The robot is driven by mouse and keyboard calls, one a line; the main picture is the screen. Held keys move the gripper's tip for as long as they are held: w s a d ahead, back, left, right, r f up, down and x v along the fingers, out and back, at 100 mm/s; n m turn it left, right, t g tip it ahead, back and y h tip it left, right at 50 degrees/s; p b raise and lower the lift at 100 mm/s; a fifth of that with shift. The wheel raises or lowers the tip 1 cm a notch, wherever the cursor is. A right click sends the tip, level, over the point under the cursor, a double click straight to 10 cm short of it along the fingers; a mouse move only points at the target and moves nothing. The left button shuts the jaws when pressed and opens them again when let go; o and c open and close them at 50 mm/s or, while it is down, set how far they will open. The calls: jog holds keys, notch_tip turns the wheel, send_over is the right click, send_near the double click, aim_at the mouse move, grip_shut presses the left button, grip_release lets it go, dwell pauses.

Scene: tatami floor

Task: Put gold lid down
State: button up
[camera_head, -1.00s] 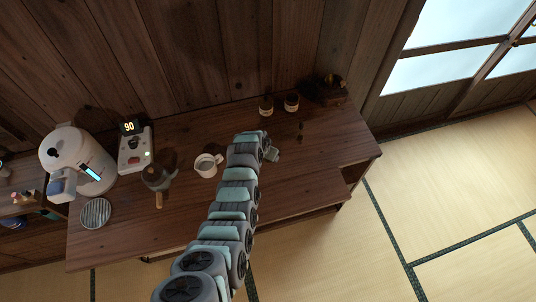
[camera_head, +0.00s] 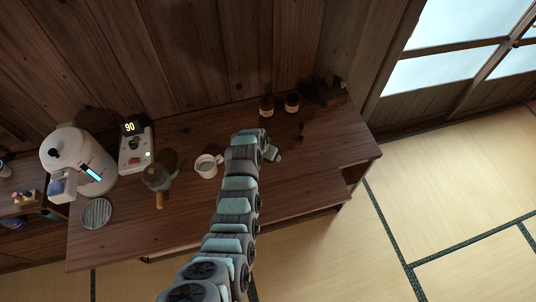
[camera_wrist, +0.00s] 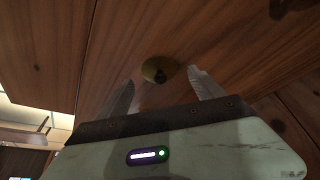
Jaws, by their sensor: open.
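The gold lid (camera_wrist: 160,70) shows in the wrist view as a small round gold disc with a dark knob, against the brown wooden table top (camera_wrist: 230,45). My gripper (camera_wrist: 161,76) is open, with one finger on each side just below the lid in the picture. No contact between the fingers and the lid is visible. A bit of gold also shows between the fingers near the palm, too hidden to name. In the head view my gripper (camera_head: 272,154) is low over the right half of the table; I cannot make out the lid there.
Two dark jars (camera_head: 266,107) (camera_head: 292,104) stand at the table's back. A white mug (camera_head: 207,166), a brown-handled vessel (camera_head: 157,179), a scale-like device reading 90 (camera_head: 135,150), a white kettle (camera_head: 80,160) and a round grate (camera_head: 96,213) stand left. The table's front right is clear.

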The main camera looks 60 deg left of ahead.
jog(key=b+v, duration=0.1)
jog(key=v, duration=0.8)
jog(key=shift+r, duration=0.15)
